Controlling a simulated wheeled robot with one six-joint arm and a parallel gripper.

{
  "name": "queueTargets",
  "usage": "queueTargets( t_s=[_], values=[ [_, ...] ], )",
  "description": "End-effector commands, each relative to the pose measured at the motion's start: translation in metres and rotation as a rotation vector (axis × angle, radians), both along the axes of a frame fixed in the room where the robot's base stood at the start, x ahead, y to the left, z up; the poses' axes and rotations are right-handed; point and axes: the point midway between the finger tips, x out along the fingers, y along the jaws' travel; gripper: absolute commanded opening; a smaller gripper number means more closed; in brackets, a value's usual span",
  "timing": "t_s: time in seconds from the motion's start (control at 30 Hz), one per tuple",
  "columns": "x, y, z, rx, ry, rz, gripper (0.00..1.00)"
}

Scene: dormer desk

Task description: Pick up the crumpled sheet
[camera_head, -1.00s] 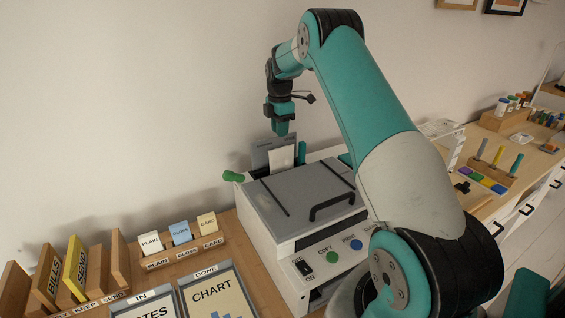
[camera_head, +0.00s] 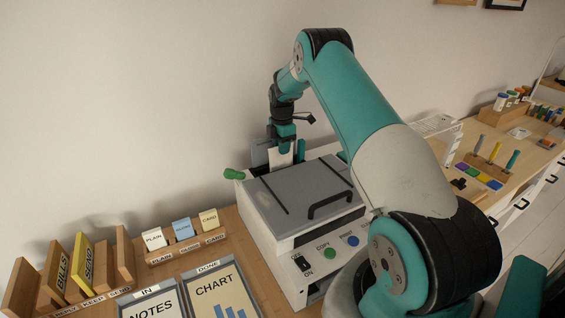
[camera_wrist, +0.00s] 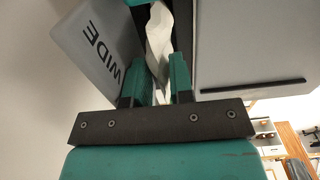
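The crumpled sheet (camera_head: 280,158) is white and stands up at the back of the printer (camera_head: 300,195), in front of a grey panel. In the wrist view the creased sheet (camera_wrist: 158,42) rises between my fingers. My gripper (camera_head: 283,143) points down at the top of the sheet. In the wrist view my gripper (camera_wrist: 158,84) has its two teal fingers apart, one on each side of the sheet, with a gap between them. Contact with the sheet is not clear. The sheet's lower part is hidden behind the printer's edge.
The grey panel marked WIDE (camera_wrist: 95,45) stands close beside my left finger in the wrist view. The printer's grey body (camera_wrist: 250,50) is close on the right. A green knob (camera_head: 234,174) sticks out at the printer's left. Card holder (camera_head: 188,246) and trays stand front left.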

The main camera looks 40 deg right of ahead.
Motion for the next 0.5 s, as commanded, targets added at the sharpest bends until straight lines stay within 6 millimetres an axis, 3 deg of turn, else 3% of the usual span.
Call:
queueTargets(
  t_s=[0.5],
  values=[
    [0.0, 0.0, -0.0048, 0.0, 0.0, 0.0, 0.21]
  ],
)
